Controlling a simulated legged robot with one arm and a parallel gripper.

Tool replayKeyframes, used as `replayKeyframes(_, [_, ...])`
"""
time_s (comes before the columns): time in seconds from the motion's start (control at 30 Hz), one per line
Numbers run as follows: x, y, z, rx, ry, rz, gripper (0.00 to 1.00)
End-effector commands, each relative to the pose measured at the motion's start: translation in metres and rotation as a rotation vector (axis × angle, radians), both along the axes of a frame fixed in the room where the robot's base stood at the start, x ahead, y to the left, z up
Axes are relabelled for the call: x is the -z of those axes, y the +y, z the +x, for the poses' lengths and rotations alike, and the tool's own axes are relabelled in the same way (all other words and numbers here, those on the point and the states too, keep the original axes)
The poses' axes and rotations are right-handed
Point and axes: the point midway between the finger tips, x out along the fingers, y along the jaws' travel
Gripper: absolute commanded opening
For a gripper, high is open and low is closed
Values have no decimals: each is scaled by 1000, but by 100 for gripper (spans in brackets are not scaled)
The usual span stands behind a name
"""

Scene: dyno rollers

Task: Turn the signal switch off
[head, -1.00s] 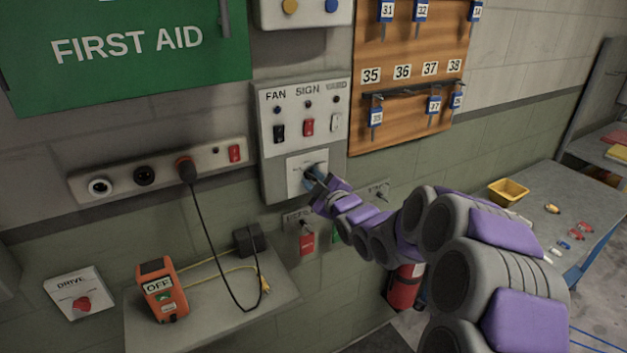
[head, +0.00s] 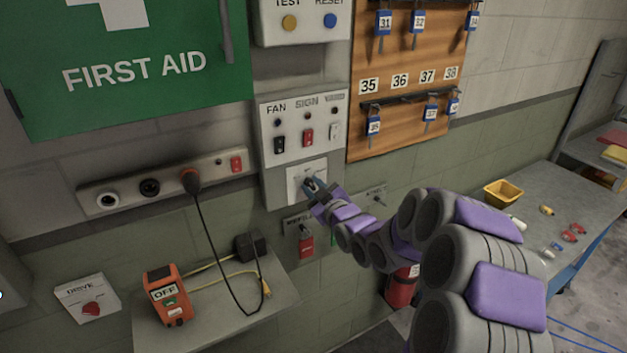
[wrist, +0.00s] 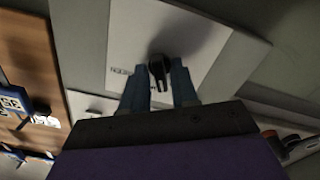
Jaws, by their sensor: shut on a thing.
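The grey switch panel (head: 263,150) on the wall has switches labelled FAN, SIGN (rest of the word unclear) and a third unclear word. The red rocker switch (head: 308,138) sits under SIGN; its exact position is hard to tell. Below the switches is a white plate (head: 293,184). My gripper (head: 310,186) is at this plate, below the red rocker and apart from it. In the wrist view, the blue-grey fingers (wrist: 158,88) are on both sides of a small black knob (wrist: 158,66) on the white plate, shut on it. The fingers partly hide the knob, and its label is unreadable.
Left are a power strip (head: 122,189) with a plugged-in cord and a shelf (head: 220,312) bearing an orange OFF device (head: 166,294). A key board (head: 400,105) hangs right of the panel. A key switch with red tag (head: 306,246) is just below my gripper.

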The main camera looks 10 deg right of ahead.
Motion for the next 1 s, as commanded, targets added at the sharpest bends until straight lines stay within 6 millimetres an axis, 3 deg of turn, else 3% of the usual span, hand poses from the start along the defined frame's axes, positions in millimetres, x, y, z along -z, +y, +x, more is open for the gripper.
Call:
replayKeyframes(0.5, [-2, -1, 0, 0, 121, 365, 0])
replayKeyframes(1.0, [0, -2, 0, 1, 150, 463, 0])
